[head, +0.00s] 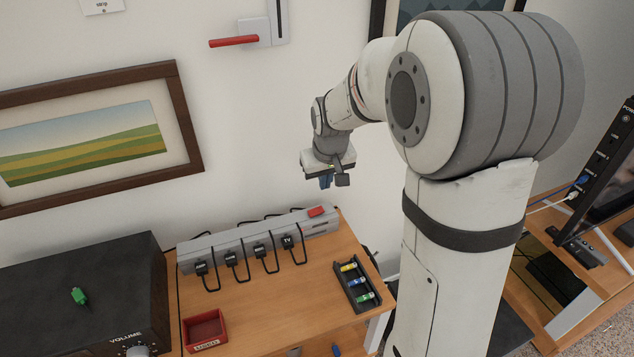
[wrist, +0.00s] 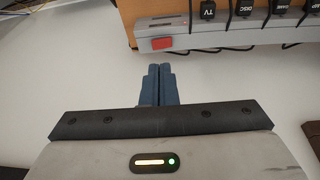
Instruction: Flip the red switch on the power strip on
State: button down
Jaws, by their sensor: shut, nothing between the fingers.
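The power strip (head: 235,240) is a long grey bar on the wooden cabinet top against the wall. Its red switch (head: 316,211) is at the right end in the head view. In the wrist view the strip (wrist: 195,36) crosses the top, with the red switch (wrist: 161,43) at its left end. My gripper (head: 326,182) is above the strip's right end, close to the wall. In the wrist view its blue fingers (wrist: 157,84) are shut together and empty, apart from the switch, which appears just beyond the fingertips. Whether the switch is on or off cannot be told.
Several black plugs (head: 260,252) with looping cords sit along the strip. A battery tray (head: 357,285) and a red box (head: 205,331) lie on the cabinet top. A black amplifier (head: 90,295) stands left. A red-handled wall switch (head: 234,41) and framed picture (head: 190,130) hang above.

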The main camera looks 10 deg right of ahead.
jog(key=w, duration=0.1)
jog(key=w+f, duration=0.1)
jog(key=w, duration=0.1)
jog(key=w+f+p, duration=0.1)
jog(key=w, duration=0.1)
jog(key=shift+w, duration=0.15)
jog(key=p, duration=0.3)
send_near(320, 208)
jog(key=x, duration=0.5)
jog(key=shift+w+a+f, duration=0.15)
jog(key=shift+w+f, duration=0.05)
jog(key=shift+f, duration=0.55)
